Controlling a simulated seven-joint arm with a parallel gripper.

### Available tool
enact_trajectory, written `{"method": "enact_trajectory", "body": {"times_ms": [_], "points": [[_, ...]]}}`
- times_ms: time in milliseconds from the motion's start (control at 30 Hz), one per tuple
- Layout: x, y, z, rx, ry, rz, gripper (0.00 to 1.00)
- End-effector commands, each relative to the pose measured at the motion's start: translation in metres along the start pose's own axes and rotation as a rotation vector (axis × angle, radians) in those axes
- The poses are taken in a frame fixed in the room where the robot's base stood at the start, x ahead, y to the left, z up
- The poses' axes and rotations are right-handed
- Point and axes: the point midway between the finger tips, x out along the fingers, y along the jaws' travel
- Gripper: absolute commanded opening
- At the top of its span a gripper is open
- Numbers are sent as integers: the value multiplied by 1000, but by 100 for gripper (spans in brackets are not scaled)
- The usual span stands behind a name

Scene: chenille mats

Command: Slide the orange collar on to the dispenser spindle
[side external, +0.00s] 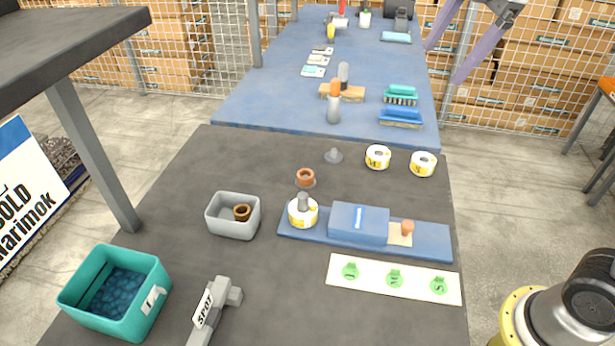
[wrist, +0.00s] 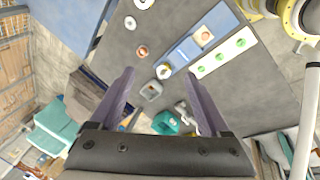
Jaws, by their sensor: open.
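The dispenser (side external: 359,223) is a long blue base with a raised blue block. Its grey spindle (side external: 303,201) stands upright at the left end, with a white and yellow tape roll (side external: 303,216) around it. My gripper (side external: 444,65) is open and empty, high above the table; its two purple fingers are wide apart in the wrist view (wrist: 161,73). The collar is well apart from the fingers.
A darker brown ring (side external: 242,212) lies in a grey bin (side external: 221,226). A teal crate (side external: 146,317), grey tool (side external: 213,310) and white card (side external: 372,283) are in front.

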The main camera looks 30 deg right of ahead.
Motion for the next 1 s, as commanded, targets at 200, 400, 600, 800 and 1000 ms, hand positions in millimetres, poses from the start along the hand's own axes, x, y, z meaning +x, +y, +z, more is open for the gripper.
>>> {"method": "enact_trajectory", "body": {"times_ms": [200, 400, 600, 800, 1000], "points": [[39, 68, -33, -266, 26, -96, 80], [99, 114, -60, -440, 56, -183, 80], [176, 138, -82, -496, 75, -270, 80], [236, 135, -89, -504, 74, -353, 80], [261, 125, -91, -508, 73, -385, 80]]}}
